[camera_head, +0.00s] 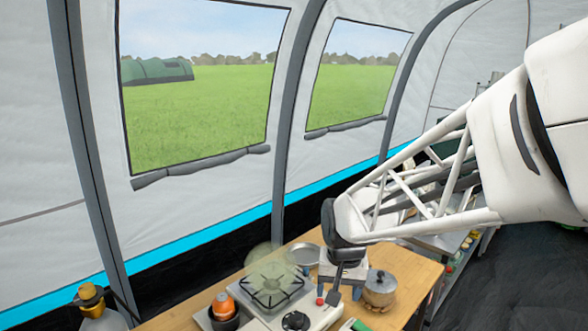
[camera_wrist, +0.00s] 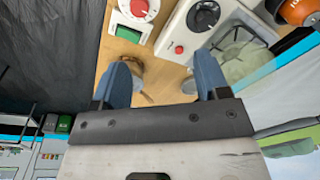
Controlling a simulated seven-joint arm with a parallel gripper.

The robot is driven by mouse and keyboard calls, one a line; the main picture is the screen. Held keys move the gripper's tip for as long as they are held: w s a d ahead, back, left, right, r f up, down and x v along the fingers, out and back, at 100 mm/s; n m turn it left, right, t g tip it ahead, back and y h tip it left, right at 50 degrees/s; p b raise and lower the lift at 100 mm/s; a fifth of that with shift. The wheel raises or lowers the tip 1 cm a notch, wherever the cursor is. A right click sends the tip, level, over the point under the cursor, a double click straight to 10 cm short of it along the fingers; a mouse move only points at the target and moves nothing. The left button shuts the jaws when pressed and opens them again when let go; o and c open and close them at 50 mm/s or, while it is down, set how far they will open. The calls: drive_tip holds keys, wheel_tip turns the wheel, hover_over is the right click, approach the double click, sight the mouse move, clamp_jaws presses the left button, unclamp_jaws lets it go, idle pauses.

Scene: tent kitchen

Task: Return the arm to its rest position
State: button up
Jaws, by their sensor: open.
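My arm reaches in from the right in the head view, with its white lattice forearm over the wooden table (camera_head: 418,276). My gripper (camera_head: 335,297) points down over the table, between the stove and a lidded metal pot (camera_head: 379,290). In the wrist view my gripper (camera_wrist: 165,78) shows two blue fingers spread apart, with nothing held between them. A small metallic thing (camera_wrist: 138,72) shows partly behind the left finger; I cannot tell what it is.
A camping stove (camera_head: 270,284) stands left of my gripper, with an orange item (camera_head: 223,306) in a dark bowl beside it. A metal plate (camera_head: 303,254) lies behind. A gas bottle (camera_head: 96,307) stands at lower left. The tent wall runs behind the table.

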drive_tip(key=s+d+r, duration=0.2)
drive_tip(key=s+d, duration=0.1)
drive_tip(key=s, duration=0.3)
drive_tip(key=s+d+r+n+t, duration=0.1)
drive_tip(key=s+d+r, duration=0.1)
drive_tip(key=s, duration=0.5)
drive_tip(key=s+d+r, duration=0.2)
drive_tip(key=s+d, duration=0.2)
drive_tip(key=s, duration=0.3)
drive_tip(key=shift+r+t+h, duration=0.3)
drive_tip(key=shift+r+h, duration=0.05)
drive_tip(key=shift+h, duration=0.05)
